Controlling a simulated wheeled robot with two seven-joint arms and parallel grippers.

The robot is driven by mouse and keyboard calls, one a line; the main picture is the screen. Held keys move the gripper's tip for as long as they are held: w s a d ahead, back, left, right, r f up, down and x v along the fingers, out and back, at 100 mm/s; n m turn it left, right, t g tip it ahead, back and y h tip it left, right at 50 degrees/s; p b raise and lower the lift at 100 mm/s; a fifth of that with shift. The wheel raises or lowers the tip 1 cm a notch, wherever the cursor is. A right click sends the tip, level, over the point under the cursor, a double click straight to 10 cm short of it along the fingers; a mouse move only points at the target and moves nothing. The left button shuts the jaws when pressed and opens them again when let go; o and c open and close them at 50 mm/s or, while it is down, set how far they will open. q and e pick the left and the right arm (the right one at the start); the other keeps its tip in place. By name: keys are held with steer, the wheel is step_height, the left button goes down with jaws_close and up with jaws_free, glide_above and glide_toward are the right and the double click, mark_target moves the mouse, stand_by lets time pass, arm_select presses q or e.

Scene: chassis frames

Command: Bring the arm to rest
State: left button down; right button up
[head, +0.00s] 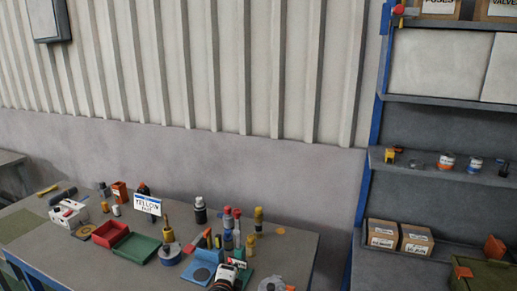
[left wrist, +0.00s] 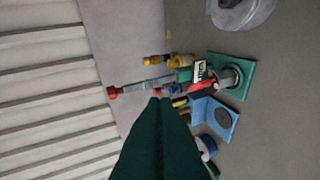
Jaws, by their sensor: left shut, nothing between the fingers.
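My left gripper (left wrist: 158,102) shows in the left wrist view as a dark green tapering shape rising from the bottom centre. Its fingers are shut with nothing between them. It appears above the bench, and it hides part of the bench behind it. I do not see it in the head view. My right gripper is in neither view. The grey bench (head: 60,238) spans the lower left of the head view.
A blue-framed shelf (head: 367,190) with boxes (head: 416,240) stands at right. A corrugated wall (head: 230,70) is behind.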

arm_select(q)
steer(key=s+a+f+n+g, duration=0.2)
steer(key=s+f+n, duration=0.15)
steer(key=s, duration=0.35)
steer(key=s+a+f+n+g+y, duration=0.1)
steer(key=s+a+f+n+g, duration=0.1)
steer(key=s+n, duration=0.35)
steer(key=s+a+f+n+g, duration=0.2)
steer(key=s+a, duration=0.1)
steer(key=s, duration=0.6)
steer(key=s+a+r+n+g, duration=0.1)
steer(key=s+a+n+g, duration=0.2)
steer(key=s, duration=0.7)
steer(key=s+a+r+n+g, duration=0.15)
steer(key=s+n, duration=0.35)
steer(key=s, duration=0.5)
step_height(320, 180, down, 33)
steer(key=s+g+b, duration=0.1)
steer(key=b, duration=0.7)
steer(key=s+a+f+b, duration=0.1)
steer(key=s+f+b, duration=0.2)
steer(key=s+f, duration=0.5)
steer(key=s+a+f+g+b, duration=0.1)
steer(key=s+a+f+b, duration=0.1)
steer(key=s+f, duration=0.7)
step_height(320, 180, down, 7)
steer(key=shift+a+m+b, duration=0.25)
steer(key=shift+m+b, duration=0.05)
steer(key=shift+b, duration=0.35)
steer(key=shift+g, duration=0.25)
